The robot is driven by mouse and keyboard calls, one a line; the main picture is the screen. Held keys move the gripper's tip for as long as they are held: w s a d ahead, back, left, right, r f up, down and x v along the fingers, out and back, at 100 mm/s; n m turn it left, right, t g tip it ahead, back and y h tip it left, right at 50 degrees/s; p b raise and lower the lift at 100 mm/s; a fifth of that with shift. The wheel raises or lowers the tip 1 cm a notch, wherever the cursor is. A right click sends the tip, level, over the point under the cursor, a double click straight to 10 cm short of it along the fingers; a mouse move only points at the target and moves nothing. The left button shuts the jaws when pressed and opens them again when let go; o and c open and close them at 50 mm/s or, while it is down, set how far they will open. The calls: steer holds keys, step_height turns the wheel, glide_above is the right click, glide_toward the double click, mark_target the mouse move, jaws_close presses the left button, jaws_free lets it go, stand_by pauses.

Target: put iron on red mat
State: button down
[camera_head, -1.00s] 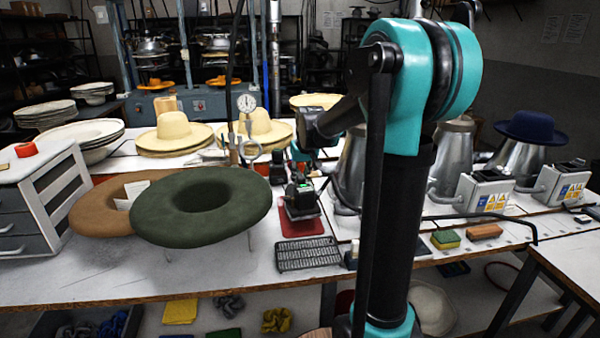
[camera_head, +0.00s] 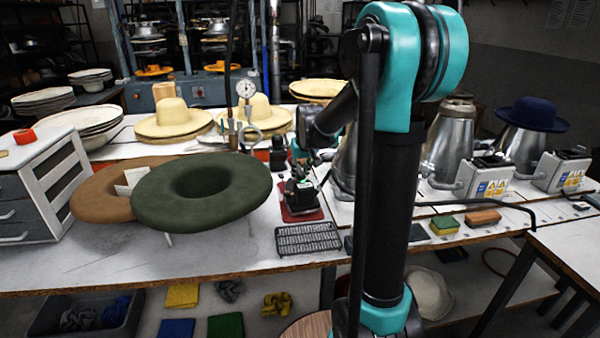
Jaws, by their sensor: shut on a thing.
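The iron (camera_head: 302,198) is a small dark object with a metallic lower part, near the middle of the bench. It is over the red mat (camera_head: 288,215), whose red edges show around it. I cannot tell whether its base touches the mat or is just above it. My gripper (camera_head: 299,181) is at the top of the iron and shut on it. The fingers are small and dark here, and the iron's handle is mostly hidden by them.
A black grid rest (camera_head: 308,239) lies in front of the mat. A green felt hat (camera_head: 240,212) is to the left. A sponge (camera_head: 445,224) and an orange-brown block (camera_head: 483,217) lie to the right. Metal hat formers (camera_head: 450,145) stand behind. My arm hides part of the bench.

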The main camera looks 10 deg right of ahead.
steer(key=shift+f, duration=0.15)
stand_by(0.6)
steer(key=c, duration=1.2)
jaws_free()
